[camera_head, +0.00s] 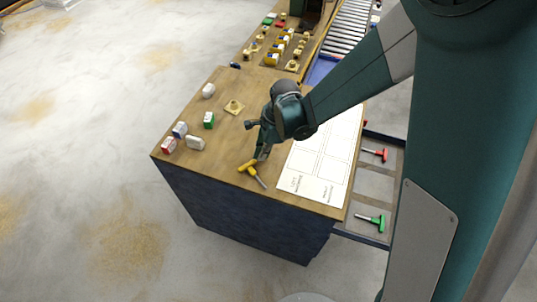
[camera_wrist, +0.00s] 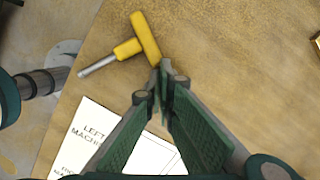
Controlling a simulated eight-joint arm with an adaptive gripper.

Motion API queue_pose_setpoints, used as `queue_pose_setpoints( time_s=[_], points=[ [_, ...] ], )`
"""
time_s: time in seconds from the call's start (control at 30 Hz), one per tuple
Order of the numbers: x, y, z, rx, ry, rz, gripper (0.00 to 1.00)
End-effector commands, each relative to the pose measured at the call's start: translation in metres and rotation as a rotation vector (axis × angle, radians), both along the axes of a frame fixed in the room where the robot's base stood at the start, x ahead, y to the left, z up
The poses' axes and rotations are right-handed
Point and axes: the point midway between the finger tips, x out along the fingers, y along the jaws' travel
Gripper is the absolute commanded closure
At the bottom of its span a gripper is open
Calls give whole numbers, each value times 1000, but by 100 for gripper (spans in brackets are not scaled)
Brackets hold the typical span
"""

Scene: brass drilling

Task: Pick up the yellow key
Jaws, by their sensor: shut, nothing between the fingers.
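The yellow key (camera_head: 249,168) has a yellow T-shaped handle and a grey metal shaft. It lies on the wooden table top near its front edge. In the wrist view the yellow key (camera_wrist: 142,38) is just beyond my fingertips, with its shaft pointing to the lower left. My gripper (camera_head: 262,155) is shut and empty, pointing down at the table beside the key's handle. In the wrist view the tips of my gripper (camera_wrist: 164,68) meet close to the handle's lower end; I cannot tell whether they touch it.
A white printed sheet (camera_head: 318,160) lies right of the key. Small white, green, blue and red boxes (camera_head: 195,142) stand at the left. A brass piece (camera_head: 234,107) is behind them. A red key (camera_head: 375,153) and a green key (camera_head: 372,222) lie in the side drawer.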

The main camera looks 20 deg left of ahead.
Motion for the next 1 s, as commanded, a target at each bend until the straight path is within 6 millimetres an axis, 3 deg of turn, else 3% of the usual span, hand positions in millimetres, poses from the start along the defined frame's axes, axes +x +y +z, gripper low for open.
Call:
queue_pose_setpoints(
  time_s=[0.57,1.0],
  points=[
    [-1,2,0,0,-1,-1,100],
    [19,-31,-1,0,0,-3,100]
  ],
)
